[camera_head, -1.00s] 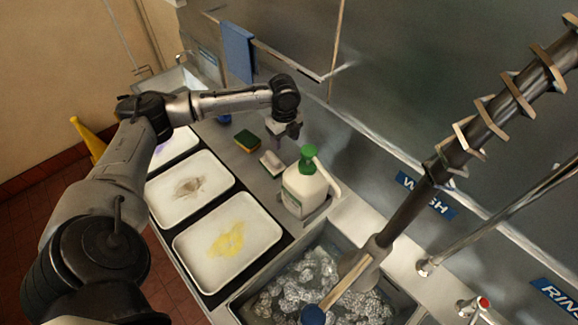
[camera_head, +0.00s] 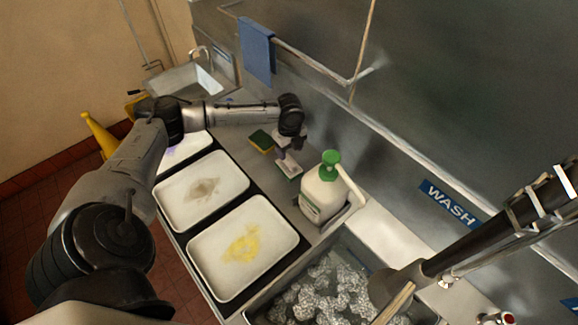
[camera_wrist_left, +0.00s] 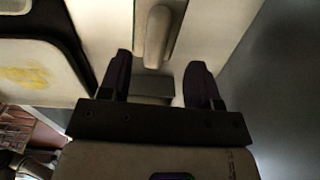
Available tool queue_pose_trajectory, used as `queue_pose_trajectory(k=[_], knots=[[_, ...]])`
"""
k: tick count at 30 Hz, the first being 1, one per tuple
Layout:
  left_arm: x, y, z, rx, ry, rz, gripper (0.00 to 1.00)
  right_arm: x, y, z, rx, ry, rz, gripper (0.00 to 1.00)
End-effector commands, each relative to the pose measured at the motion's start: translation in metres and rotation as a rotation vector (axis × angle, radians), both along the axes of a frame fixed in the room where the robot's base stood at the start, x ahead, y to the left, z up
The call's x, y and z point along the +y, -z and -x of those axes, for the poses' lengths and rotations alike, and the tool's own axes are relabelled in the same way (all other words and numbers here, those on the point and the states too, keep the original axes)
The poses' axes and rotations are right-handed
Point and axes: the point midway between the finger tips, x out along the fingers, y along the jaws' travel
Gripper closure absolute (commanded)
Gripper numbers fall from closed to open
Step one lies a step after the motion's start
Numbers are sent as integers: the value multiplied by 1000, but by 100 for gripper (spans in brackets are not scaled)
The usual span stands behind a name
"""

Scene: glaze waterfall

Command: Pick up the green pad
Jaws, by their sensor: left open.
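A small block with a pale top and a thin greenish edge, perhaps the green pad (camera_head: 288,171), lies on the steel counter beside the soap jug. My left gripper (camera_head: 287,156) is open, pointing down just above it; the fingers partly hide it. In the left wrist view, a pale rounded handle (camera_wrist_left: 158,35) lies ahead of and between the open fingers of my left gripper (camera_wrist_left: 160,78). A dull grey-green strip (camera_wrist_left: 152,87) shows between the fingers; contact cannot be told. A yellow sponge with a green top (camera_head: 262,141) lies farther back. My right gripper is not seen.
A white jug with a green cap (camera_head: 323,188) stands close to the right of the gripper. Stained white trays (camera_head: 282,226) lie on a dark mat at left. A sink with suds (camera_head: 330,292) is in front. The steel wall is behind.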

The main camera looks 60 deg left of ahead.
Motion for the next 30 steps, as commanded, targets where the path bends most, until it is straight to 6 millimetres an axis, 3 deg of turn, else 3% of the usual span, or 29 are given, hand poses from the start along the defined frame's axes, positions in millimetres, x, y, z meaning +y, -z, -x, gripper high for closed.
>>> queue_pose_trajectory(k=[5,15,23,30], knots=[[-1,8,1,3,1,0,43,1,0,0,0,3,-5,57],[-4,49,4,2,-1,0,43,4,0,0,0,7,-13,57],[-3,52,4,1,0,-1,43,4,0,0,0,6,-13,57],[-4,52,4,1,0,-1,65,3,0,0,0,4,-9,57]])
